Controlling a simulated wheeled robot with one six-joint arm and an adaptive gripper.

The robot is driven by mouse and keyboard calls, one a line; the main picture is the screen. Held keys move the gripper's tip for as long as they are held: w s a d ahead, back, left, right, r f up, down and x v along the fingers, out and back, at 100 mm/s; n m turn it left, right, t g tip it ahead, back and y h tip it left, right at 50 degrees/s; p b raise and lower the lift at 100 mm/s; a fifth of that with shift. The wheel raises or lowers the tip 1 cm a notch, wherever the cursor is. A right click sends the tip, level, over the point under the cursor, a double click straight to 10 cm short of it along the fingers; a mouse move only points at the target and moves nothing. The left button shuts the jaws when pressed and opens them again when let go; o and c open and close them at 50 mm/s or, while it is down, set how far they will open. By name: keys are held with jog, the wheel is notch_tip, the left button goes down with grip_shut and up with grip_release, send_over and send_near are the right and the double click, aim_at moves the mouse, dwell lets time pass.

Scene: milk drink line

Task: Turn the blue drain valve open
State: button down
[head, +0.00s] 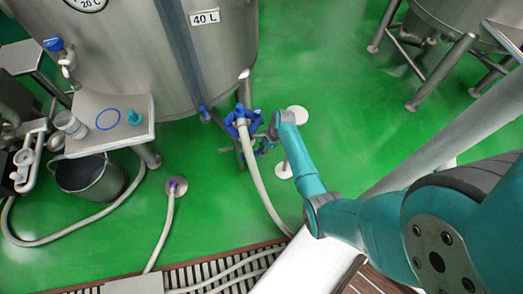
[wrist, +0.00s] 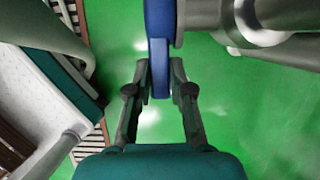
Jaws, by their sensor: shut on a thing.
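The blue handle of the drain valve (wrist: 159,35) comes down from the top of the wrist view, beside a steel pipe. My gripper (wrist: 159,82) has its two fingers shut on the lower end of this handle, one on each side. In the head view my gripper (head: 264,140) is low beside the steel tank, just right of a blue hose fitting (head: 242,124). The arm and fingers partly hide the valve there. I cannot tell the handle's exact angle from the head view.
The steel tank (head: 110,60) marked 40 L stands at the upper left. A pale hose (head: 262,185) runs from the blue fitting to the floor grate (head: 190,272). A small table (head: 95,135) and a bucket (head: 90,180) stand left.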

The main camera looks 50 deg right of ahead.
jog(key=shift+w+a+r+g+h, duration=0.1)
jog(key=shift+a+r+g+h, duration=0.1)
jog(key=shift+r+g+h, duration=0.3)
jog(key=shift+f, duration=0.1)
jog(key=c, duration=1)
grip_release()
jog(key=shift+c, duration=0.2)
jog(key=v, duration=1.2)
